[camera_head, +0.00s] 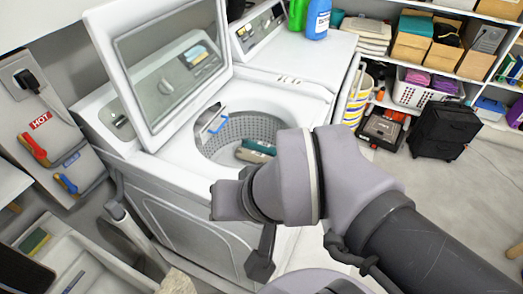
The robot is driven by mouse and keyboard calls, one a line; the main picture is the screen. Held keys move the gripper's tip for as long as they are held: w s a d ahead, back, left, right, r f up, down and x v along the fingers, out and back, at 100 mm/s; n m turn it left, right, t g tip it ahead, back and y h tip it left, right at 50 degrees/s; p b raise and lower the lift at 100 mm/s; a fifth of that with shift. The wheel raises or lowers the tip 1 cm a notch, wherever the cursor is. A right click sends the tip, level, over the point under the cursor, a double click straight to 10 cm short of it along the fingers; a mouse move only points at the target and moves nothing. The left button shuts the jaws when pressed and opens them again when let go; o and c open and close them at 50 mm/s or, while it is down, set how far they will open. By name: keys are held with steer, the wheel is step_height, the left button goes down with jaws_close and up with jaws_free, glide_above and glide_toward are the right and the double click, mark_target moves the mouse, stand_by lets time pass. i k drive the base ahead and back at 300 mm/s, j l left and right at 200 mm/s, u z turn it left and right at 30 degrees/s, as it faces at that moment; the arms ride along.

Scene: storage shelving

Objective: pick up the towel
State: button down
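A folded teal-and-grey cloth (257,148), perhaps the towel, lies inside the perforated drum of the open-topped white washing machine (185,180). Its lower right part is hidden behind my arm. A stack of folded pale cloths (366,35), perhaps towels too, sits on the shelf at the back. My arm reaches from the lower right across the front of the machine. A dark piece below my wrist, perhaps part of my gripper (261,262), hangs in front of the machine's front panel. The fingertips do not show clearly, and I see nothing held.
The machine's lid (175,62) stands raised at the back left. A second white machine (300,50) with green and blue bottles adjoins it. A sink (70,260) is at lower left.

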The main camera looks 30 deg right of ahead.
mark_target(256, 158)
steer(key=l, duration=1.1)
steer(key=k+l+u, duration=0.1)
steer(key=l, duration=1)
steer(key=i+l, duration=0.3)
steer(key=i, duration=0.2)
steer(key=i+l, duration=0.35)
steer(key=i, duration=0.2)
